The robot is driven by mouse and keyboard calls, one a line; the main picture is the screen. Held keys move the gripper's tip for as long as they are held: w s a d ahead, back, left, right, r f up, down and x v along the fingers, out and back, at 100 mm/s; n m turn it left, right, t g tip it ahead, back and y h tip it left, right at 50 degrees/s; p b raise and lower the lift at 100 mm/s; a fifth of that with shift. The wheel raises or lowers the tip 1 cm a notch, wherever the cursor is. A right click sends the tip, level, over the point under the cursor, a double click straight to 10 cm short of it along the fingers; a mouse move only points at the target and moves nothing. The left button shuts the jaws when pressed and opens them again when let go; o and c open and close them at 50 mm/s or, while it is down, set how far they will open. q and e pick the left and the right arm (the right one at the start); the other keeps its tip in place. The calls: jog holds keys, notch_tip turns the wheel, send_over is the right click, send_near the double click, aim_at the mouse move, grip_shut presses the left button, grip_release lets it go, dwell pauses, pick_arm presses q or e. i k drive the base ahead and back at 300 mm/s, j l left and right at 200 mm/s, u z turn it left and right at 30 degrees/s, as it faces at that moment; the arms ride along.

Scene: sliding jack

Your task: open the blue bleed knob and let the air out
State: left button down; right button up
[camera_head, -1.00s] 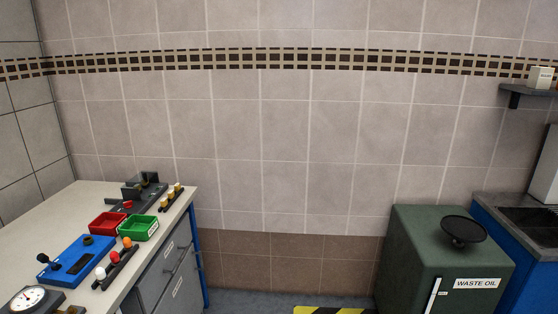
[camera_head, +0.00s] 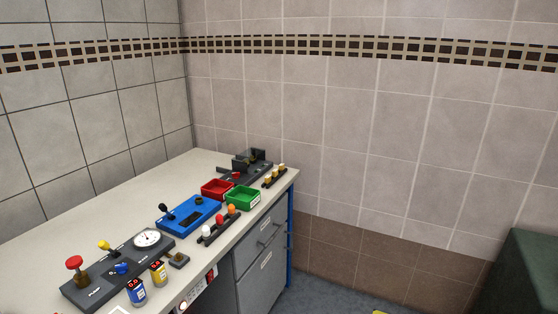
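The blue bleed knob (camera_head: 121,268) sits on a dark grey panel (camera_head: 104,291) at the near left of the workbench. The same panel carries a round white gauge (camera_head: 147,239), a yellow knob (camera_head: 104,245) and a red knob (camera_head: 74,263) on a brass-coloured post. The gauge reading is too small to tell. Neither of my grippers shows in the head view.
Behind the panel on the bench (camera_head: 60,238) are a blue fixture (camera_head: 188,216) with a black lever, a red bin (camera_head: 216,188) and a green bin (camera_head: 242,197). Small blue (camera_head: 136,291) and yellow (camera_head: 158,272) containers stand before the panel. A dark green cabinet (camera_head: 520,270) is at right.

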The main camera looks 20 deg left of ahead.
aim_at(121, 269)
jog(key=u, duration=1.8)
jog(key=j+z, duration=0.15)
jog(key=k+l, duration=0.05)
